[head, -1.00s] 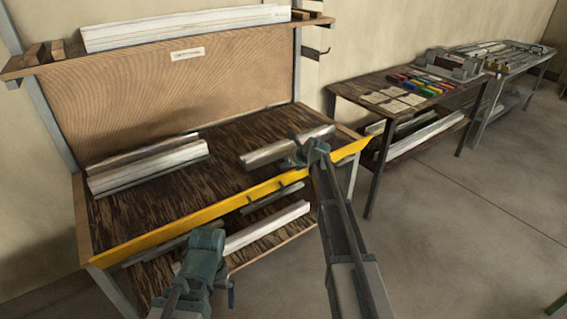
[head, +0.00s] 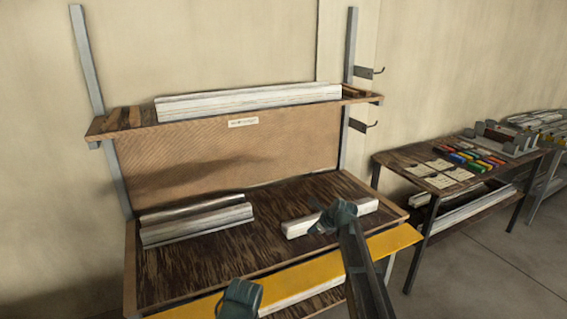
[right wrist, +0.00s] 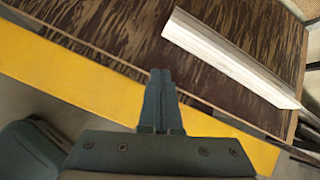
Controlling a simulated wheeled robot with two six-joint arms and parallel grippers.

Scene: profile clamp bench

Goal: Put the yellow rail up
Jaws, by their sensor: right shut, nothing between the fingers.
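The yellow rail (head: 335,262) runs along the whole front edge of the bench top (head: 190,262). It shows a broad, flat yellow face and leans out from the bench edge. Its exact tilt is hard to tell. It also crosses the right wrist view (right wrist: 70,80). My right gripper (head: 318,222) is shut and empty. Its fingertips (right wrist: 160,75) reach over the dark bench top, just past the rail's inner edge. My left gripper (head: 240,297) is in front of the rail's left part and hides some of it. Its fingers cannot be made out.
A white profile (head: 355,208) lies by my right gripper, and it shows in the wrist view (right wrist: 232,55). White profiles (head: 195,225) lie at the bench's left. A shelf (head: 125,125) above holds another profile (head: 250,100). A side table (head: 410,165) stands at the right.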

